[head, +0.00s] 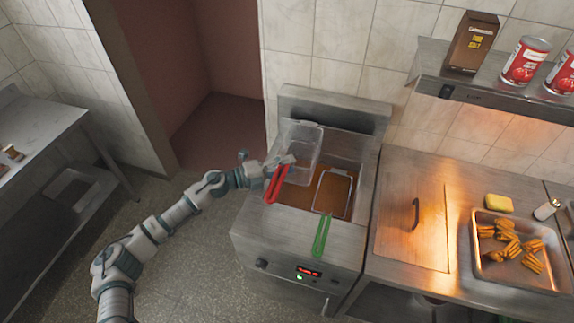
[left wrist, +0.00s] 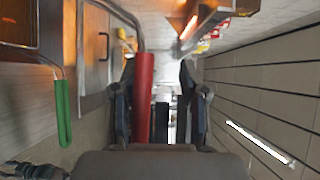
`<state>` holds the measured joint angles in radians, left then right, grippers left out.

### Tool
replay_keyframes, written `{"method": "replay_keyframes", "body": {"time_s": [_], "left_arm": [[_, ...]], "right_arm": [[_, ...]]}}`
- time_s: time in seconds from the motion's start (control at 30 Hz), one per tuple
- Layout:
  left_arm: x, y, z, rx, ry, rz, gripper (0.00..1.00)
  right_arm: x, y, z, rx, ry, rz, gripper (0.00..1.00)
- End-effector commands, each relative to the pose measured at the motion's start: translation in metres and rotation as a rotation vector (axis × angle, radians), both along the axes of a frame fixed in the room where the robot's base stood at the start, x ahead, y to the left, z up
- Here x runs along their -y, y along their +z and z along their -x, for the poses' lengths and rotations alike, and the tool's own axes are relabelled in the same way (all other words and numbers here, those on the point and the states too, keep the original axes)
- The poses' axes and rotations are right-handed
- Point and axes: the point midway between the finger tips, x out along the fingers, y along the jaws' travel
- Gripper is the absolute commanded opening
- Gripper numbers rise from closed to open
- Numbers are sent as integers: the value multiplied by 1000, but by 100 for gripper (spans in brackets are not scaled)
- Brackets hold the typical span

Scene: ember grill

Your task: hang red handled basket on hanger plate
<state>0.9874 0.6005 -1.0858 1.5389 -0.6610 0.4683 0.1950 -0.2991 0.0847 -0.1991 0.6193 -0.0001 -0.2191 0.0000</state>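The red-handled basket (head: 303,150) is a wire mesh basket at the back left of the fryer, its far end near the raised back plate (head: 345,108). I cannot tell whether it is hooked there. Its red handle (head: 276,184) points toward the front left. My left gripper (head: 284,161) is at the handle's upper end. In the left wrist view, the red handle (left wrist: 144,95) lies between the two fingers (left wrist: 158,95), close to the left finger, with a gap to the right finger. My right gripper is not in view.
A green-handled basket (head: 334,192) sits in the oil to the right. A counter with a steel lid (head: 412,222), a tray of fries (head: 480,262) and a yellow sponge (head: 498,204) is on the right. A shelf with cans (head: 525,62) hangs above. Floor at left is clear.

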Motion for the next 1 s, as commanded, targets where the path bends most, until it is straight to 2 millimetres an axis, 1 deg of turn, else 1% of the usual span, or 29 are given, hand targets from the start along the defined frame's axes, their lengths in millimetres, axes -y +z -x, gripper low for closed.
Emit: {"method": "replay_keyframes", "body": {"time_s": [0.07,0.17,0.4,0.5,0.6,0.73,1.0], "left_arm": [[-5,0,1,1,2,1,42],[-19,0,6,1,2,0,42],[-70,-1,22,-1,3,-2,42],[-88,-1,29,1,1,-3,42],[-101,-1,32,1,2,-1,42],[-109,-1,35,2,0,-2,42],[-110,0,36,3,0,-2,42]], "right_arm": [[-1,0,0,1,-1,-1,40],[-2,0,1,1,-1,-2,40],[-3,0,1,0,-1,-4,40],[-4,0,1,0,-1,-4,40],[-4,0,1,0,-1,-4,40],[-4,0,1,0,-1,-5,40],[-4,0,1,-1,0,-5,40]]}}
